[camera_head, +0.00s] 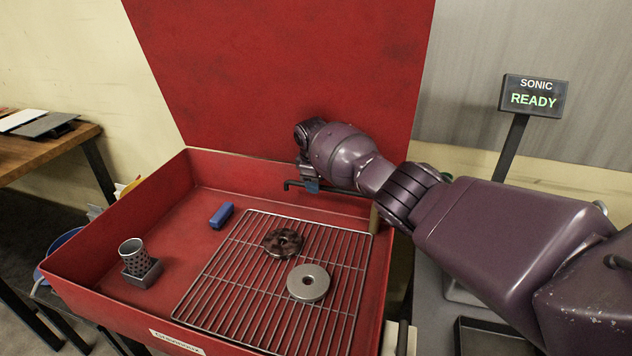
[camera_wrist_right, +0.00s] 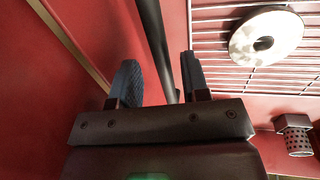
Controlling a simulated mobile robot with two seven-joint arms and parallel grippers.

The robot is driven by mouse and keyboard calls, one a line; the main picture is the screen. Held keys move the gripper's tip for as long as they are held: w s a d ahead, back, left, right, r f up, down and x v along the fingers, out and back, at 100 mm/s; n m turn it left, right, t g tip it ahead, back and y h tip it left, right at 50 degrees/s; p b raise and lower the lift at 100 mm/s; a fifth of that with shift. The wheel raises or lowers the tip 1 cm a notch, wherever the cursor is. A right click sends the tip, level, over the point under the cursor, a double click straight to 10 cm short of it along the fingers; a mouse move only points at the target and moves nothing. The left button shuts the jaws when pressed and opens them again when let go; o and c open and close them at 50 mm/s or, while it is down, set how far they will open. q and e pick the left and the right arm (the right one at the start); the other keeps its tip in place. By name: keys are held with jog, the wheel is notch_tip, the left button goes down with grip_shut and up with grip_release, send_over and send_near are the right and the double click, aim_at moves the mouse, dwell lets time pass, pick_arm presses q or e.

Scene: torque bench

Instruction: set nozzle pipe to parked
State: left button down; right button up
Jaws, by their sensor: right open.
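The nozzle pipe (camera_head: 291,184) is a thin dark pipe with a bent end, over the back right of the red basin. In the right wrist view the dark pipe (camera_wrist_right: 155,40) runs down between my two blue-padded fingers. My right gripper (camera_head: 312,187) is at the pipe, and it also shows in the right wrist view (camera_wrist_right: 162,80). It is open, with a gap between pipe and left finger; the right finger is closer to it. Most of the pipe is hidden behind my right arm in the head view. My left gripper is not in view.
The red basin (camera_head: 85,268) holds a wire rack (camera_head: 240,262) with a dark gear-like part (camera_head: 283,243) and a pale metal ring (camera_head: 308,282). A blue block (camera_head: 221,215) and perforated cup (camera_head: 132,252) stand left. A sign (camera_head: 534,97) reads "SONIC READY".

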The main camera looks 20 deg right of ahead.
pick_arm(q)
jog(key=p, duration=0.1)
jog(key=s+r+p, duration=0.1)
jog(key=p, duration=0.1)
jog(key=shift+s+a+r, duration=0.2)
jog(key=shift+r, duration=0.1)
pick_arm(e)
notch_tip(320, 180, up, 10)
jog(key=s+a, duration=0.1)
jog(key=shift+s+a, duration=0.15)
jog(key=shift+s, duration=0.1)
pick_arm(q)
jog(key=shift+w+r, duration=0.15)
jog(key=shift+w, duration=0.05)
pick_arm(e)
jog(key=shift+r, duration=0.1)
